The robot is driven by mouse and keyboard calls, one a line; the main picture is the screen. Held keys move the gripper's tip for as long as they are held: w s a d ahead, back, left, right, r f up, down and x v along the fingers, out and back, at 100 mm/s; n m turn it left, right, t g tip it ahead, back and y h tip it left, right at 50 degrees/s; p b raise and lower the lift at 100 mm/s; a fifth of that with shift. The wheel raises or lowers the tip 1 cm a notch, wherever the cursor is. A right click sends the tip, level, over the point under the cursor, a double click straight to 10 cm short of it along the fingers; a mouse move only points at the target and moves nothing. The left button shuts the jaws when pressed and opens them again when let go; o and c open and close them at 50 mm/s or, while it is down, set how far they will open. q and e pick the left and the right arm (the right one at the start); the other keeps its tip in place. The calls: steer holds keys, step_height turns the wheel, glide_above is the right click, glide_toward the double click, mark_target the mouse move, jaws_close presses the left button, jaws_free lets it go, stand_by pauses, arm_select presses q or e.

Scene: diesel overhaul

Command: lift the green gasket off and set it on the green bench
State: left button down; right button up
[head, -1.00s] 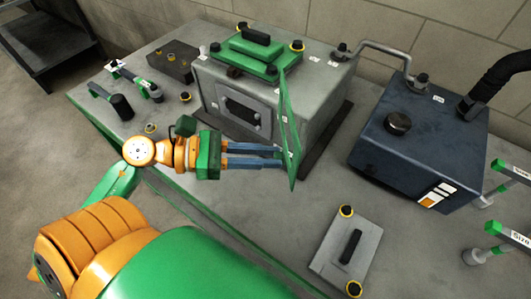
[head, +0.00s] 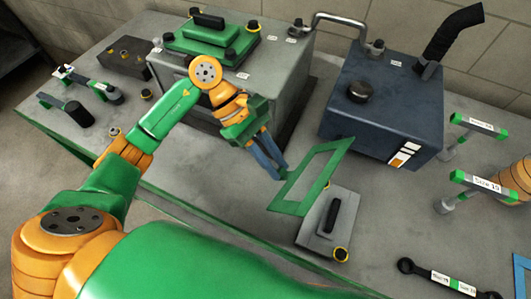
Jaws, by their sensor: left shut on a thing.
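The green gasket (head: 288,207) is a thin rectangular frame with an open middle. My left gripper (head: 281,174) is shut on its left side and holds it tilted, apparently above the bench. The gasket overlaps a grey plate (head: 315,232) in the picture; I cannot tell the exact gap. The bench (head: 215,185) has a grey top and a green front edge. A grey engine block (head: 285,62) with a green cover (head: 213,38) stands at the back, partly hidden by my left arm. My right gripper is not in view.
A dark blue tank (head: 385,105) with pipes stands right of the block. Green-topped holders (head: 470,178) and a black wrench (head: 450,282) are at the right. A dark block (head: 123,57) and small tools sit at the left. Bare bench top lies right of the grey plate.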

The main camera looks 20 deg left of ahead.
arm_select(q)
steer(key=f+m+g+y, duration=0.1)
steer(key=f+m+y, duration=0.1)
steer(key=m+y, duration=0.25)
steer(key=m+t+y, duration=0.3)
steer(key=m+t, duration=0.3)
steer(key=m, duration=0.5)
glide_above(246, 155)
steer(key=f, duration=0.2)
steer(key=shift+s+a+f, duration=0.1)
steer(key=shift+s+f, duration=0.25)
steer(key=b+x, duration=0.2)
steer(key=x, duration=0.1)
steer(key=s+b+x, duration=0.1)
steer(key=x, duration=0.2)
steer(key=shift+s+f+b, duration=0.15)
steer(key=shift+b, duration=0.25)
steer(key=c, duration=0.7)
jaws_free()
